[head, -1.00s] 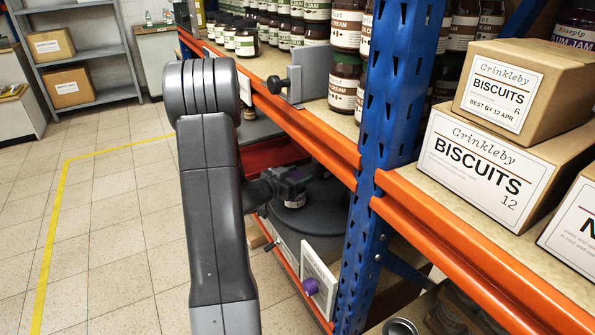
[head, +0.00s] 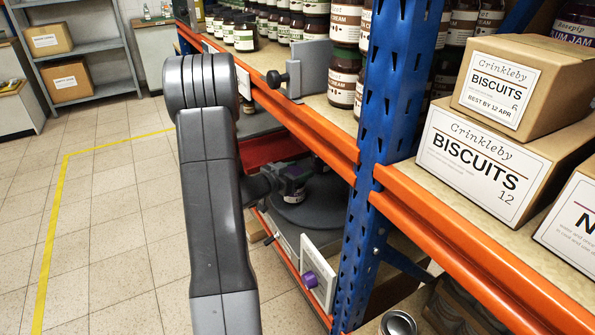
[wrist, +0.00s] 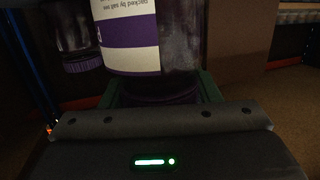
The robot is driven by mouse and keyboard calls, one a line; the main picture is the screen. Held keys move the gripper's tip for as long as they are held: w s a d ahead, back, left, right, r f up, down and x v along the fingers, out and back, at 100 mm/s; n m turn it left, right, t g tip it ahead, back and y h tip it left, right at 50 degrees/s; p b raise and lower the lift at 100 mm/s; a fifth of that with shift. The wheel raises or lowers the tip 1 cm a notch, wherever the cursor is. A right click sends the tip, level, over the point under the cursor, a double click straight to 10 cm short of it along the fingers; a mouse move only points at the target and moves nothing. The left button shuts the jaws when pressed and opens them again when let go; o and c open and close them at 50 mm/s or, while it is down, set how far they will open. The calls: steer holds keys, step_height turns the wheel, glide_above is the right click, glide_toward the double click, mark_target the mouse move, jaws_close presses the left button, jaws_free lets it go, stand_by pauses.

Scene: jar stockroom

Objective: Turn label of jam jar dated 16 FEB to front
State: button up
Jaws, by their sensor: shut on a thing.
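My gripper (wrist: 156,92) is shut on a dark jam jar (wrist: 182,42) with a purple lid. The green-lined fingers sit at either side of the lid, which is low in the wrist view. A white and purple label (wrist: 130,58) faces partly toward the wrist camera. Its small print reads upside down and looks like "packed by"; no date is legible. In the head view, the jar (head: 297,195) shows small under my gripper (head: 293,175), over a dark round turntable (head: 312,208) on the lower shelf. I cannot tell whether the jar touches it.
Another purple-lidded jar (wrist: 82,40) stands close by in the wrist view. The orange shelf beam (head: 310,120) runs above my gripper, and a blue upright (head: 375,150) stands to its right. Floor at left is clear.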

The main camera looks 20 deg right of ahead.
steer(key=o, duration=1.7)
steer(key=shift+c, duration=0.2)
steer(key=shift+f, duration=0.1)
steer(key=p+v, duration=0.2)
steer(key=v, duration=1.2)
steer(key=shift+d, duration=0.15)
